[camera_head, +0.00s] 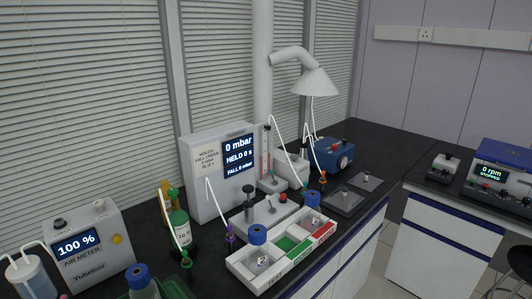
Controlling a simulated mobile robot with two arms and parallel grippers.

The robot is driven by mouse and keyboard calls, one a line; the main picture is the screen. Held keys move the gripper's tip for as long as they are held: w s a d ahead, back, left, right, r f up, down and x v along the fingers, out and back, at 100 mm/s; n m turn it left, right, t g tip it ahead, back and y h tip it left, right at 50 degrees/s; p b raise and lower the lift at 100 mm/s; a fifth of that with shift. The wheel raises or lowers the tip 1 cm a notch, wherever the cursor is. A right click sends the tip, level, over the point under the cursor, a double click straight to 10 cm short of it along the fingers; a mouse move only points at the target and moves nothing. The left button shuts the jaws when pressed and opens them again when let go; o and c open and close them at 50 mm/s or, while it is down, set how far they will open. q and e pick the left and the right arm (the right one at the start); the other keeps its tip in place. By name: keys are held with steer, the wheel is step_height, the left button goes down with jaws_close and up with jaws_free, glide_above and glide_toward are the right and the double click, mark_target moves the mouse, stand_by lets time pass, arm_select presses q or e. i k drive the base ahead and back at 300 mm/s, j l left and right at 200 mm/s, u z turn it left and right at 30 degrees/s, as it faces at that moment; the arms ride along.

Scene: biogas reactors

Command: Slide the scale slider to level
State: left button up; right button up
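A narrow upright scale-like column (266,153) with a reddish strip stands just right of the white pressure box (205,200), on the black bench. It is small, and I cannot make out a slider or its level mark for certain. The box's screen (239,159) reads 0 mbar, HELD 0 s and FALL 0 mbar. Neither of my grippers is in view.
An air meter (85,243) showing 100 % is at left, a green bottle (181,229) beside the box. A blue device (334,154) and thin tubes stand behind.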

mark_target(265, 128)
steer(key=i+l+u, duration=0.3)
steer(key=i+l, duration=0.2)
steer(key=l, duration=0.2)
steer(key=i+l+u, duration=0.15)
steer(key=l, duration=0.2)
steer(key=i, duration=0.05)
